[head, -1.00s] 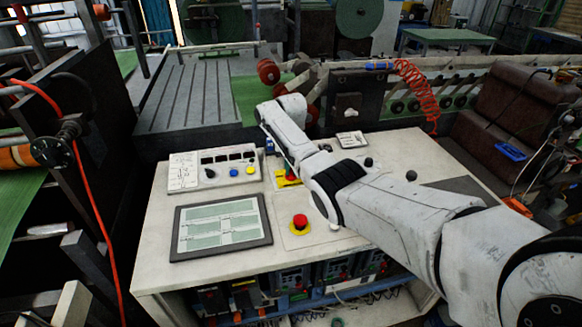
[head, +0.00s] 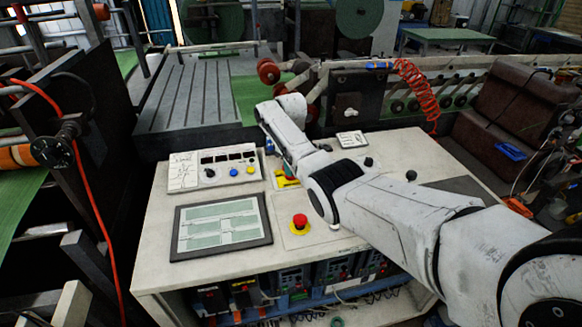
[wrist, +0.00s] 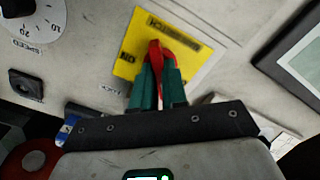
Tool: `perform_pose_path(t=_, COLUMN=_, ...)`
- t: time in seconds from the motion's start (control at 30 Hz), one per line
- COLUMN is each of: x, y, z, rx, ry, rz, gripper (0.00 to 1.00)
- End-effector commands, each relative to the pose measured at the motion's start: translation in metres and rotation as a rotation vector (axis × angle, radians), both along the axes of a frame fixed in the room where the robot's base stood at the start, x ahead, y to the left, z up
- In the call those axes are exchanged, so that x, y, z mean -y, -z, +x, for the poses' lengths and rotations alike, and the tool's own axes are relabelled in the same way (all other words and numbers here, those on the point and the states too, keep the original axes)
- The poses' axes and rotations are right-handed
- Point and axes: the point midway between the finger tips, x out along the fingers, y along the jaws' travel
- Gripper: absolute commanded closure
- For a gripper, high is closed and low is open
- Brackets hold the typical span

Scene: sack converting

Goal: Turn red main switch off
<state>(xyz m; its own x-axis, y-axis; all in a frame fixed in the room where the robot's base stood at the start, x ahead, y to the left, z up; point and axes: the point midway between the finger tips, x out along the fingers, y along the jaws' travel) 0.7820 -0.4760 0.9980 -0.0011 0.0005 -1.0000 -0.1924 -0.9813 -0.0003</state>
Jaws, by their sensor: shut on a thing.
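The red main switch (wrist: 156,50) is a red handle on a yellow plate (wrist: 184,44) with dark lettering, including "ON" at its left side. My gripper (wrist: 160,72) has its two green fingers closed on the red handle from either side. The handle points roughly along the fingers in the wrist view. In the head view the yellow plate (head: 284,183) shows only partly, behind my wrist and arm, and the handle's angle cannot be made out there.
A red mushroom button (head: 300,221) on a yellow base sits in front of the switch. A tilted screen (head: 222,226) and a panel with knobs (head: 213,168) stand to the left. In the wrist view a white speed dial (wrist: 32,22) and a black knob (wrist: 26,84) lie left.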

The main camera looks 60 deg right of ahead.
Motion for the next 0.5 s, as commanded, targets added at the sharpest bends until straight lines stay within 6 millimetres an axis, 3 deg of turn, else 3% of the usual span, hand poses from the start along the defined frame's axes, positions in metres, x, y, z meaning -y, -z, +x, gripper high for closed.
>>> perform_pose_path(t=0.5, x=0.0005, y=-0.0016, z=0.0013, rx=0.004, ry=-0.132, rz=-0.003, gripper=1.00)
